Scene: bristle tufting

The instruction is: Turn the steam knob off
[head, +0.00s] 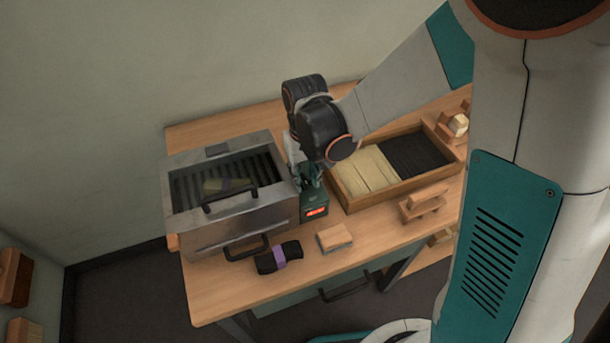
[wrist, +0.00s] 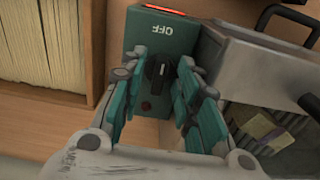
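The steam knob (wrist: 158,73) is black and sits on the face of a dark green control box (wrist: 150,40). The box carries white lettering "OFF", seen upside down, and a small dark red button. My gripper (wrist: 161,66) has its two green fingers on either side of the knob, apart, with narrow gaps showing; contact is not clear. In the head view the control box (head: 314,204) stands right of the metal steam chest (head: 240,232), with a lit red display on its front. My gripper (head: 303,172) is at its top, and hides the knob there.
Right of the box is a wooden tray (head: 363,208) of pale and black bristles. A purple-banded black object (head: 279,257) and a small block (head: 334,237) lie in front on the table (head: 230,298).

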